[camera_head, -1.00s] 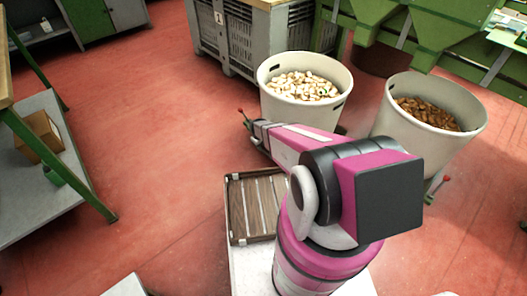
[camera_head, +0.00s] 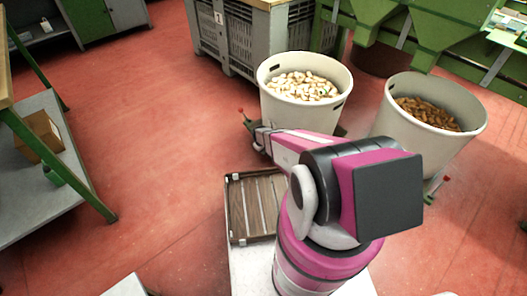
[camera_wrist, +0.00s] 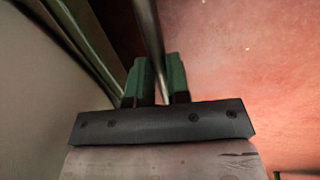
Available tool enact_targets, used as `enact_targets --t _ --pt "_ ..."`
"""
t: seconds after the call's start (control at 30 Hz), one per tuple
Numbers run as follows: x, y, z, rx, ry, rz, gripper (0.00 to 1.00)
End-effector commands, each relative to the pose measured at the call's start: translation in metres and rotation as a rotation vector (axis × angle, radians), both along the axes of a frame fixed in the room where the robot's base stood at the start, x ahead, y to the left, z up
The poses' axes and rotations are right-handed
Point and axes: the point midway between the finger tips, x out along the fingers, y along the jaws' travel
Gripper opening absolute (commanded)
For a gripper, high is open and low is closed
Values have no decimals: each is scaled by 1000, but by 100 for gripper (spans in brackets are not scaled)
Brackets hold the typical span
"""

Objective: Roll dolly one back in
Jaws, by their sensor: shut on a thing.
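A pale bin (camera_head: 285,108) full of light corks stands on a low green dolly (camera_head: 341,130), mostly hidden by the bin and my arm. A handle with a red knob (camera_head: 240,110) sticks out at its left. My gripper (camera_wrist: 160,84) is at this handle's side, largely hidden by my arm in the head view. In the wrist view its green fingers are shut on a thin metal rod (camera_wrist: 149,30), which runs up between them. The pale wall at left in that view looks like the bin (camera_wrist: 30,90). No dolly number is readable.
A second pale bin (camera_head: 440,90) with brown corks stands close at right, with another red-knobbed handle (camera_head: 446,178). A grey crate (camera_head: 240,45) and green machinery (camera_head: 440,30) stand behind. A green-legged bench (camera_head: 40,190) is at left. Red floor between is open.

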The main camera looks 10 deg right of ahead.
Motion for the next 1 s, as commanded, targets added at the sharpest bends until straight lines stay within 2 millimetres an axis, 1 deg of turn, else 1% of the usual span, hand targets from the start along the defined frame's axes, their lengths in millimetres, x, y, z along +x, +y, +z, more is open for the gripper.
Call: enact_targets --t 0.17,0.27,0.37,0.57,0.6,1.0 --pt "5 -7 0 -1 -1 -2 0" --pt "12 -17 0 -1 -1 -3 0" --pt "22 -33 -1 0 -1 -4 0" --pt "50 -76 -2 -2 -1 -4 0" --pt "56 -86 -1 -2 -1 -4 0" --pt "116 -181 -1 -2 1 -2 0"
